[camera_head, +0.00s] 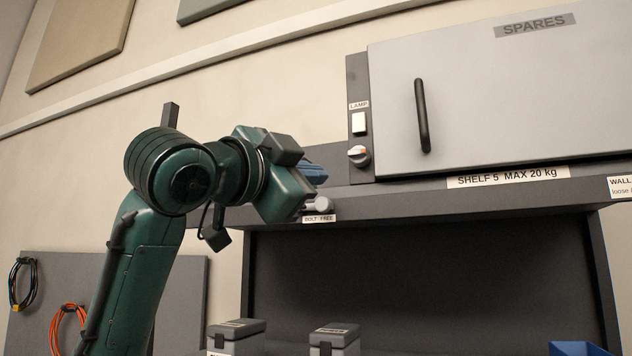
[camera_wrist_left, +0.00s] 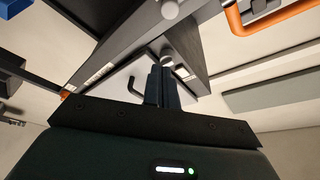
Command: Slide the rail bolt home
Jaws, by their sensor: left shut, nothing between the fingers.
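The rail bolt's pale round knob (camera_head: 318,205) shows at the left end of the dark shelf rail, above a small tag (camera_head: 319,219) reading "BOLT FREE". A pale round knob (camera_wrist_left: 170,8) at the top edge of the left wrist view looks like the same bolt. My left gripper (camera_head: 316,172) is just above the knob in the head view, its blue fingers shut and empty. The fingers (camera_wrist_left: 161,70) are together in the left wrist view, apart from that knob. The gripper's body hides part of the rail's left end. My right gripper is not in view.
A grey cabinet (camera_head: 480,100) marked "SPARES", with a black handle (camera_head: 422,115), stands on the shelf. Beside it are a lamp switch (camera_head: 359,123) and a rotary knob (camera_head: 359,155). Lidded boxes (camera_head: 237,332) stand below. An orange bar (camera_wrist_left: 268,20) shows in the left wrist view.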

